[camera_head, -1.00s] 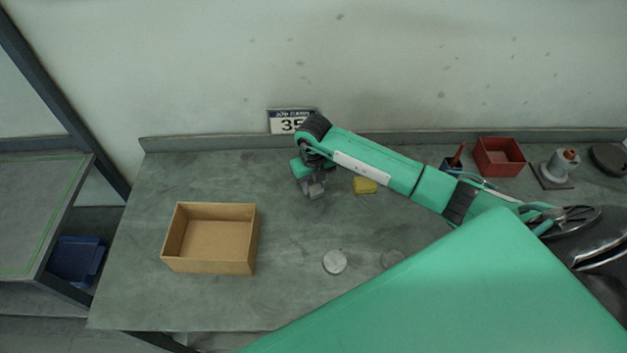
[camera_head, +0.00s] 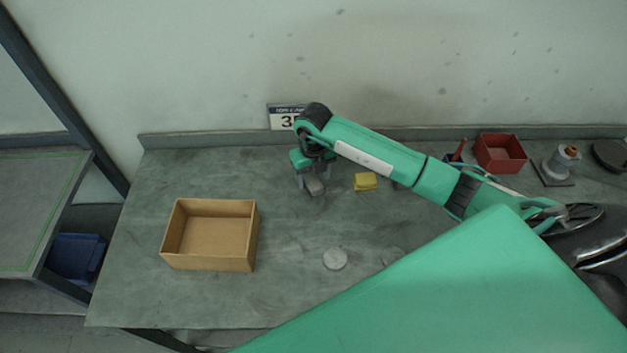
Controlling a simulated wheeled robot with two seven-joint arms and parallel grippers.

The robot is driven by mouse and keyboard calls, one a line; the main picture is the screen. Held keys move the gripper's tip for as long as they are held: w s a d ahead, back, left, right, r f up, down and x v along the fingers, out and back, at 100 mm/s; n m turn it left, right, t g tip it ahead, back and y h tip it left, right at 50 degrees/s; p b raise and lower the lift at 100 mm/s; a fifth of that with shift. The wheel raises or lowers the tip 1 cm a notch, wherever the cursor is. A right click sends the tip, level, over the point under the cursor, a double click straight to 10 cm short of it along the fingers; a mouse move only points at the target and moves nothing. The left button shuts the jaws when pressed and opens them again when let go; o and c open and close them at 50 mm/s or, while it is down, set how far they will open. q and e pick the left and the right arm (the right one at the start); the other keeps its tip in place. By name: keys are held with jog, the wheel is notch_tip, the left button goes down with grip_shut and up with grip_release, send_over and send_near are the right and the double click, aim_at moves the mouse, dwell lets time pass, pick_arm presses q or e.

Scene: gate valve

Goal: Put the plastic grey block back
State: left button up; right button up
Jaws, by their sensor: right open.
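My right gripper (camera_head: 313,188) hangs over the back middle of the grey-green bench, jaws open, left of a small yellow block (camera_head: 365,181). A grey, blocky shape shows at its fingertips; I cannot tell whether it is the plastic grey block or the fingers themselves. No other grey block is clearly visible. An open, empty tan box (camera_head: 210,263) stands on the left of the bench, left of and nearer than the gripper. My left gripper is not in view.
Two flat grey discs (camera_head: 335,259) lie at the front middle, one partly behind my green body part. A red bin (camera_head: 500,154) and a grey fitting with an orange top (camera_head: 561,160) stand at the back right. A number plate (camera_head: 284,117) leans at the wall.

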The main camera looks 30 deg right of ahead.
aim_at(313, 180)
notch_tip(313, 180, up, 10)
jog(key=b, duration=0.3)
dwell(0.4)
